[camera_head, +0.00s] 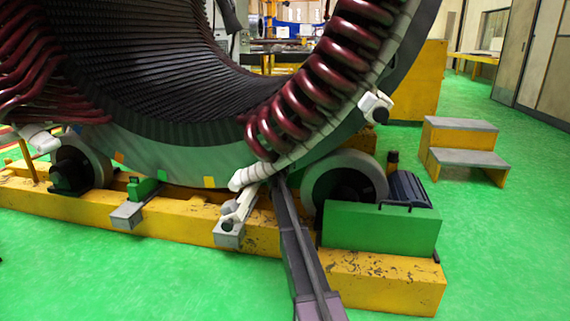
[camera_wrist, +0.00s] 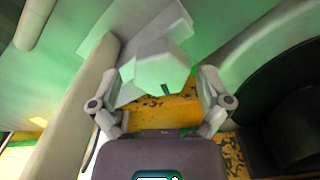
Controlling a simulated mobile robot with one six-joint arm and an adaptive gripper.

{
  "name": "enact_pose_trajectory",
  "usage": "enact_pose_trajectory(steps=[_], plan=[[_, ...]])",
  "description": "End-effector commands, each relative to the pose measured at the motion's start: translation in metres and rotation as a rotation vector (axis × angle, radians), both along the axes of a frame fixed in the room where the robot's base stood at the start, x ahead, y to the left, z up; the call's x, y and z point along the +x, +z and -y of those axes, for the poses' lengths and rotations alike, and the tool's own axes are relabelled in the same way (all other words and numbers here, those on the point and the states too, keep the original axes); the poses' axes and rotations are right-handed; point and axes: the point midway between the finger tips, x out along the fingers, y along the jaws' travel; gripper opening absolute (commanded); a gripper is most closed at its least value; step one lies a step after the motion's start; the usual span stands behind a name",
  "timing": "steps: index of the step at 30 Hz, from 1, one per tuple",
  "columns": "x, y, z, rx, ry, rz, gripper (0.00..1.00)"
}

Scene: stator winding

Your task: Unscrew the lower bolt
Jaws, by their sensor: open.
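In the wrist view a pale hexagonal bolt head (camera_wrist: 155,68) projects from a light grey bracket (camera_wrist: 135,30) on the stator's underside. My gripper (camera_wrist: 158,84) is open, with one finger on either side of the lower part of the bolt head. The picture does not show whether the fingers touch it. In the head view my dark arm reaches up to the stator's lower edge, and I cannot make out the fingers there. A white fitting (camera_head: 244,178) shows just left of the arm's end. Another white fitting (camera_head: 375,106) sits higher on the right of the rim.
The large stator (camera_head: 165,160) with dark red coils rests on rollers (camera_head: 345,182) over a worn yellow base (camera_head: 375,280). A green box (camera_head: 380,230) stands right of my arm. Yellow steps (camera_head: 460,145) stand further right.

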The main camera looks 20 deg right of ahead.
Motion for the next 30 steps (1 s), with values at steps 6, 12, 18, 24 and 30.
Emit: enact_pose_trajectory(steps=[6,12,18,24,30], plan=[[-0.01,0.0,-0.006,0.0,0.0,0.0,0.98],[-0.03,0.0,-0.019,0.0,0.0,0.0,0.98],[-0.057,0.0,-0.038,0.0,0.001,0.0,0.98],[-0.081,0.0,-0.054,0.0,0.001,0.0,0.98],[-0.095,0.0,-0.065,0.0,0.001,0.0,0.98]])
